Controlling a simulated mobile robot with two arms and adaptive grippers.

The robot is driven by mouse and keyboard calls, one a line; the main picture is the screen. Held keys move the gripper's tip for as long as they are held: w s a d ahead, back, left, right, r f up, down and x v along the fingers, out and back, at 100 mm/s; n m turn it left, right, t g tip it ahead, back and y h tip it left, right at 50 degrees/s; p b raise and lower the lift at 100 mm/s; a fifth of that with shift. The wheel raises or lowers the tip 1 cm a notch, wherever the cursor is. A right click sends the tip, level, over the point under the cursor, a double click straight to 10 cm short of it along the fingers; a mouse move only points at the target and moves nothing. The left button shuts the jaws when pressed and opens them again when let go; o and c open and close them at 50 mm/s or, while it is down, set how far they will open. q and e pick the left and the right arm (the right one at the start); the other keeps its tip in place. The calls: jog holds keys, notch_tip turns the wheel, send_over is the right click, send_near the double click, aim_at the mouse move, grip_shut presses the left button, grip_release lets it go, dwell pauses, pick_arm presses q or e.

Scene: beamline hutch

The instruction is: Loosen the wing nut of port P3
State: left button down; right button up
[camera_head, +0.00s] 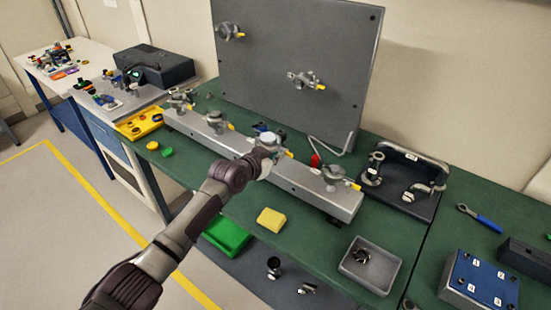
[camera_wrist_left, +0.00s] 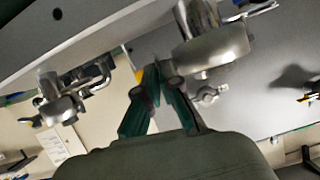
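A long grey rail (camera_head: 300,182) on the green bench carries a row of metal clamped ports with yellow-tipped wing nuts. My left arm reaches in from the left. My left gripper (camera_head: 270,148) is at the third port from the left, whose yellow tip (camera_head: 289,154) shows just beyond it. In the left wrist view my left gripper's green fingers (camera_wrist_left: 158,78) are drawn close together on the wing nut, beside the metal clamp (camera_wrist_left: 213,48). The yellow tip (camera_wrist_left: 138,75) shows past one finger. The fingers hide most of the nut. I cannot read port labels. My right gripper is out of view.
A fourth port (camera_head: 334,174) stands to the right on the rail. A grey upright panel (camera_head: 300,45) with two fittings rises behind. A yellow block (camera_head: 271,219), a grey tray (camera_head: 388,280) and a dark stand with pipe fittings (camera_head: 418,208) are on the bench.

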pick_arm(q)
jog(key=shift+r, duration=0.1)
dwell(0.4)
jog(key=c, duration=1.4)
grip_release()
jog(key=shift+o, duration=0.2)
jog(key=v, duration=0.7)
jog(key=shift+s+a, duration=0.2)
jog(key=shift+s, duration=0.1)
jog(key=shift+r, duration=0.1)
